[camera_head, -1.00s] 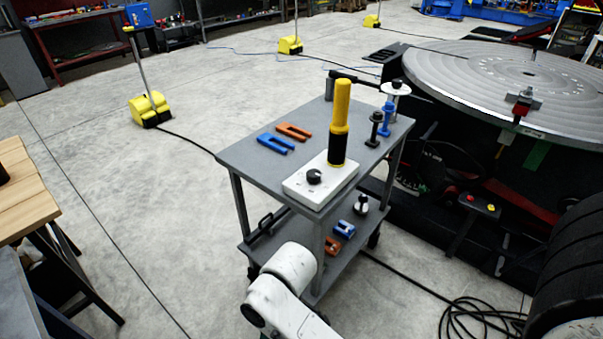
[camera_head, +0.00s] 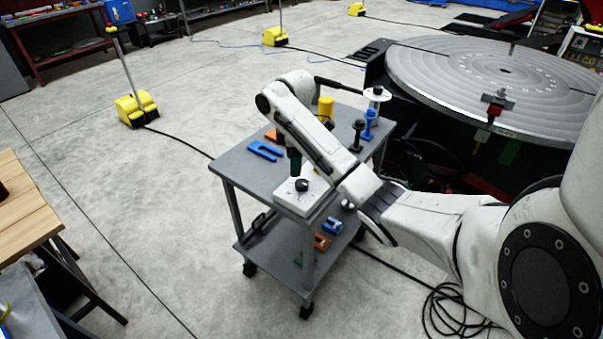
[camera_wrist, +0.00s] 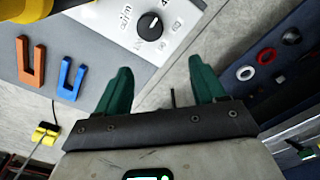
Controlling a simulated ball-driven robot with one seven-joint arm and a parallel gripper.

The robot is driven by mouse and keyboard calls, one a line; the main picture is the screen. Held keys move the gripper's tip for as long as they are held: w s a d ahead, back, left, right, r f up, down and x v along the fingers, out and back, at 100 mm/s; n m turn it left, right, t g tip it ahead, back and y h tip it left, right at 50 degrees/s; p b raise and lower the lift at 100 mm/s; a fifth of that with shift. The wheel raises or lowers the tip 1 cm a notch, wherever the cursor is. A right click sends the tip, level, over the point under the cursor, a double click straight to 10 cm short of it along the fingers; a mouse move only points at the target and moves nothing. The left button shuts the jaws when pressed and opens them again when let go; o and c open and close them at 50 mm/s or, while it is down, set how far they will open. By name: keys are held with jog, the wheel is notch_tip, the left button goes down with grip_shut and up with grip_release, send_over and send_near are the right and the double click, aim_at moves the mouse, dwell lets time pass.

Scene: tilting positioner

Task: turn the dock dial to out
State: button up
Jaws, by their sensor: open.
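The dock (camera_head: 312,204) is a white box on the near corner of the grey cart's top. Its black dial (camera_head: 302,185) also shows at the top of the wrist view (camera_wrist: 150,27), with small printed marks around it; I cannot read which mark it points to. My gripper (camera_wrist: 160,65) is open and empty, with two green fingers apart. In the wrist view the dial lies beyond the fingertips and is not touched. In the head view a dark green finger shows just above and behind the dial, and my arm covers much of the cart top.
A blue fork clamp (camera_head: 264,150) and an orange one (camera_wrist: 30,62) lie left. Dark and blue bolts (camera_head: 369,125) stand at the back right. A large round table (camera_head: 470,75) is right.

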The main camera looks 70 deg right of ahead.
aim_at(302, 182)
jog(key=f, duration=0.3)
jog(key=s+d+f, duration=0.1)
jog(key=f, duration=0.2)
jog(key=d+f+p, duration=0.1)
jog(key=f, duration=0.2)
jog(key=shift+s+d+f, duration=0.1)
jog(key=shift+s+f, duration=0.1)
jog(key=shift+f, duration=0.1)
jog(key=c, duration=1.1)
